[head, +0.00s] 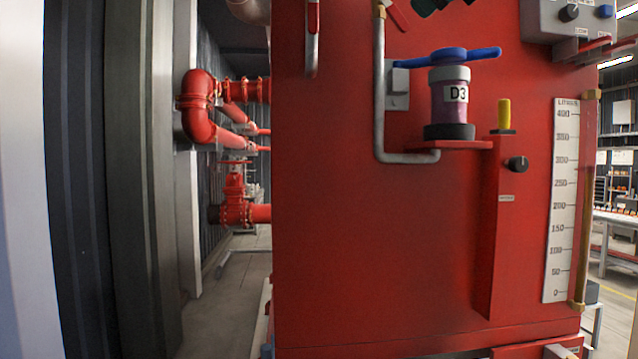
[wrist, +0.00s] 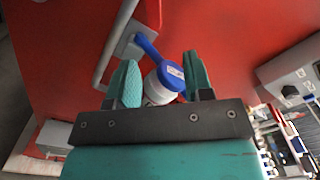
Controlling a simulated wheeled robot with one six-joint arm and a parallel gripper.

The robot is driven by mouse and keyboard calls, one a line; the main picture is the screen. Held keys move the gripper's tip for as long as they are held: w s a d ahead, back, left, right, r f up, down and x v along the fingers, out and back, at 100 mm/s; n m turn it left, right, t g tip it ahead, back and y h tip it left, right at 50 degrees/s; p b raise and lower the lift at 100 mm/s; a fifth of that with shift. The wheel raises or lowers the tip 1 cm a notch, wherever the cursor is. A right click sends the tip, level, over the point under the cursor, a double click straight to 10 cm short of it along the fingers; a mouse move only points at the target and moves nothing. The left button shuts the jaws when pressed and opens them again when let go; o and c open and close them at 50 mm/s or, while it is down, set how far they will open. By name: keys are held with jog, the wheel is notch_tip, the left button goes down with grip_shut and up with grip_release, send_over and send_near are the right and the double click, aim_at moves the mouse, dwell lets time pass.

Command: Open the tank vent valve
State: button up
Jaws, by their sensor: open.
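A blue two-armed handle (head: 464,55) sits on top of an upright canister (head: 451,103) labelled D3, on a small red ledge of the red tank (head: 380,230). No readable label marks a vent valve. My gripper (wrist: 160,58) is open and empty in the wrist view. The blue handle (wrist: 172,75) shows between its two teal fingers, with one arm reaching up and left. I cannot tell how far beyond the fingertips it lies. The lower canister is mostly hidden by the gripper.
A grey bent pipe (head: 379,85) runs left of the canister. A yellow knob (head: 504,114), black dial (head: 517,164) and level scale (head: 559,200) stand to the right. A grey control box (head: 572,22) is at upper right. Red piping (head: 200,105) lies beyond the tank's left edge.

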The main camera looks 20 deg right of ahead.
jog(key=b+v, duration=0.2)
jog(key=v, duration=0.3)
jog(key=w+a+f+n+g+y+b, duration=0.2)
jog(key=w+a+f+n+y, duration=0.4)
jog(key=a+f+n, duration=0.65)
jog(key=a+f+n+g, duration=0.2)
jog(key=f+n, duration=0.4)
jog(key=f, duration=0.4)
jog(key=a+f+n+g+y+b, duration=0.1)
jog(key=a+f+n+g, duration=0.1)
jog(key=f+n, duration=0.4)
notch_tip(320, 180, down, 5)
jog(key=shift+w+a+r+g, duration=0.1)
jog(key=shift+w+a+g, duration=0.05)
jog(key=shift+w+g, duration=0.35)
